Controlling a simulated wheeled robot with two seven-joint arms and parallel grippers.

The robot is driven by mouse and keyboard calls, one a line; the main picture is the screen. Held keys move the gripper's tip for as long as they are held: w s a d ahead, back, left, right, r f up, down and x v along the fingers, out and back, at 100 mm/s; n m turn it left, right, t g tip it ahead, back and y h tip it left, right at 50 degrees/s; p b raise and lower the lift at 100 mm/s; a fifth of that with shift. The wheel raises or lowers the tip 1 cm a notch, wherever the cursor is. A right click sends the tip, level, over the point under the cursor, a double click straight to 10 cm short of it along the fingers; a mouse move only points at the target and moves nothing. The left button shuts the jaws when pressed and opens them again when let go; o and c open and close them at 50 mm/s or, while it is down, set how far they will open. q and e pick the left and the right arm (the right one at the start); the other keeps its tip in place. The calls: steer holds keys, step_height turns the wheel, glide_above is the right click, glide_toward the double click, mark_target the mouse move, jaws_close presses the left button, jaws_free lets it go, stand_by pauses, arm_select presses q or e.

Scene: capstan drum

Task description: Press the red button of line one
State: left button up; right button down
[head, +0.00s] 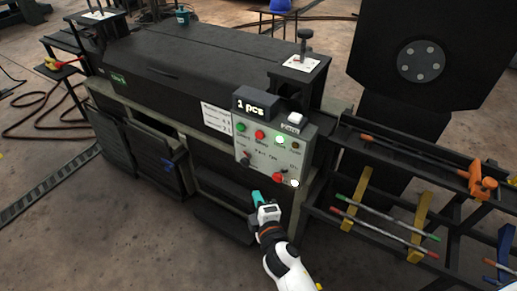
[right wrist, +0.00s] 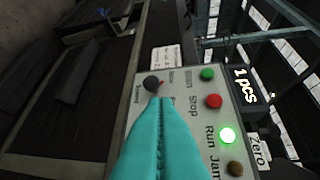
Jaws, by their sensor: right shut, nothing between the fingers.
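The grey control panel (head: 262,152) is on the front of the dark machine. Its upper row has a green button (head: 241,127), a red button (head: 260,134), a lit green lamp (head: 280,140) and a brown one (head: 296,146). Lower down are a dark knob (head: 245,162) and a larger red control (head: 278,177). In the right wrist view the red button (right wrist: 214,101) is beside the word "Stop". My right gripper (head: 257,197) is shut and empty, below the panel in the head view. Its teal fingers (right wrist: 163,102) hide part of the panel. My left gripper is not in view.
A display (head: 255,103) above the panel reads "1 pcs". A white lit button (head: 294,183) is at the panel's lower right. A rack (head: 400,215) with colored rods stands to the right. Dark steps (head: 222,222) jut out at lower left of the panel.

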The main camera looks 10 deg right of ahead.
step_height(320, 180, up, 7)
steer(key=n+t, duration=0.1)
steer(key=t, duration=0.1)
steer(key=shift+w+d+r+h, duration=0.2)
steer(key=shift+w+d+h, duration=0.1)
steer(key=shift+w, duration=0.1)
steer(key=shift+w, duration=0.1)
glide_toward(255, 135)
steer(key=w+a, duration=0.2)
steer(key=a, duration=0.1)
steer(key=w+d+p, duration=0.1)
steer(key=w+d, duration=0.2)
steer(key=shift+w+r, duration=0.15)
steer(key=shift+w, duration=0.05)
